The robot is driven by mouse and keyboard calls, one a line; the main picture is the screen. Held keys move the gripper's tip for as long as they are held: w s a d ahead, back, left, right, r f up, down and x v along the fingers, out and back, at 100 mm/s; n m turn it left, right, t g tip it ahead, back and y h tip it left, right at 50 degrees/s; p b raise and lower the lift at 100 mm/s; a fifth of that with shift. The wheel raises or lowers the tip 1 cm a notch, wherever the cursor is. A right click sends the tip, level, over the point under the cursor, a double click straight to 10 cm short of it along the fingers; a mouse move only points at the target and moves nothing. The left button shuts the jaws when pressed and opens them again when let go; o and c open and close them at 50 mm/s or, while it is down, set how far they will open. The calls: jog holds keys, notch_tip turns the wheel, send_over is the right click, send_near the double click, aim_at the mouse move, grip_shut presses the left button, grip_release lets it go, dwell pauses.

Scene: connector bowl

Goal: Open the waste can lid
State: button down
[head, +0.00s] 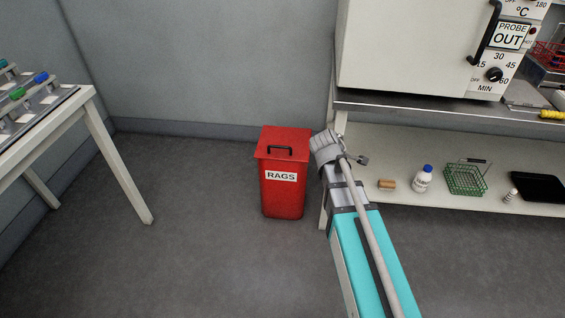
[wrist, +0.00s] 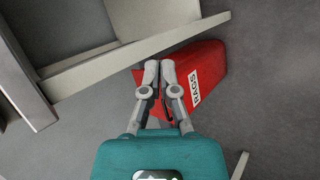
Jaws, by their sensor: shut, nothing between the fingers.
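The red waste can (head: 283,195), labelled RAGS, stands upright on the floor left of the bench. Its red lid (head: 272,153) with a black handle (head: 280,149) lies flat and closed in the head view. My arm reaches in from the lower right, and its end is just right of the can. In the wrist view the can (wrist: 208,72) lies behind and to the right of my gripper (wrist: 159,66). The fingers are shut and empty, and they hide part of the lid. I cannot tell whether they touch it.
The bench's lower shelf (head: 440,201) is right of the can and holds a white bottle (head: 422,180) and a green wire basket (head: 465,178). A white oven (head: 410,50) stands above. A white table (head: 100,125) is at the left. The floor (head: 190,180) between is clear.

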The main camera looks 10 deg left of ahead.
jog(key=w+a+f+n+t+b, duration=0.5)
jog(key=w+a+f+n+b, duration=0.5)
jog(key=b, duration=0.5)
jog(key=n+t+y+b, duration=0.4)
jog(key=n+b, duration=0.8)
jog(key=b, duration=0.2)
send_near(280, 156)
jog(key=r, duration=0.2)
jog(key=shift+w, duration=0.2)
jog(key=shift+w+d+f+b, duration=0.1)
jog(key=shift+w+f+b, duration=0.2)
jog(key=shift+w, duration=1.3)
jog(key=shift+w+a+f+b, duration=0.1)
jog(key=shift+w+f+b, duration=0.15)
jog(key=shift+w, duration=1.4)
jog(key=shift+w+d+f+b, duration=0.1)
jog(key=shift+w+f+b, duration=0.15)
jog(key=shift+w, duration=1.35)
